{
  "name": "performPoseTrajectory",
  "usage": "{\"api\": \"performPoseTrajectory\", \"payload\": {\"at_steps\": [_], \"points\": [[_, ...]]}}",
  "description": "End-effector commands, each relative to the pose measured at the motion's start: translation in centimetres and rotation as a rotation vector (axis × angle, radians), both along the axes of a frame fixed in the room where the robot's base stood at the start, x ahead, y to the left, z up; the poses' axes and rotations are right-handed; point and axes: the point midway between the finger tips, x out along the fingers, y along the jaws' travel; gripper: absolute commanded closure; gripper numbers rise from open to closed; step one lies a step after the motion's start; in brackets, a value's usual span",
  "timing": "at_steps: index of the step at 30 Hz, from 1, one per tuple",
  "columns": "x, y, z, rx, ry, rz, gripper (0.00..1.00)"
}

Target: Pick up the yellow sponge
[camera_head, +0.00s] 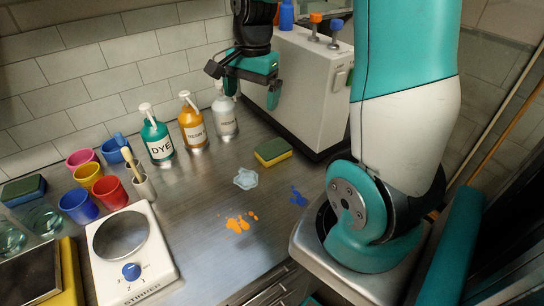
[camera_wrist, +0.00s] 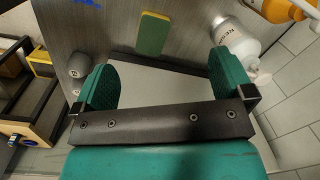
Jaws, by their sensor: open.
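The yellow sponge (camera_head: 273,152) has a green layer and lies flat on the metal bench, in front of the white box-shaped machine. In the wrist view the sponge (camera_wrist: 152,34) shows at the top, beyond my fingers and apart from them. My gripper (camera_head: 232,85) is open and empty, raised above the bench near the white-pump bottles, up and left of the sponge in the head view. Its two green finger pads stand wide apart in the wrist view (camera_wrist: 160,82).
Dye (camera_head: 157,138), orange (camera_head: 191,124) and pale (camera_head: 224,117) pump bottles stand along the wall. The white machine (camera_head: 300,85) rises behind the sponge. Orange (camera_head: 238,224) and blue (camera_head: 299,197) spills and a clear puddle (camera_head: 245,179) lie nearby. A stirrer (camera_head: 131,250) and coloured cups (camera_head: 110,192) stand left.

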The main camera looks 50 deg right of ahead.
Motion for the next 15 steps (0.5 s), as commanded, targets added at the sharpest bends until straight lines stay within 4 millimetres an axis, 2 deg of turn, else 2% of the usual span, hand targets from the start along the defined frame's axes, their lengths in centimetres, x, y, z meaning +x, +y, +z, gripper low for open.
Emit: {"api": "performPoseTrajectory", "payload": {"at_steps": [1,3,6,11,15], "points": [[0.0,-2.6,-1.2,-0.010,0.022,-0.143,0.01],[-0.2,-5.2,-2.0,-0.025,0.044,-0.305,0.01],[-0.5,-7.4,-2.8,-0.038,0.062,-0.445,0.01],[-0.7,-8.1,-4.9,-0.041,0.073,-0.500,0.01],[-0.8,-8.0,-8.1,-0.041,0.074,-0.495,0.01]]}}
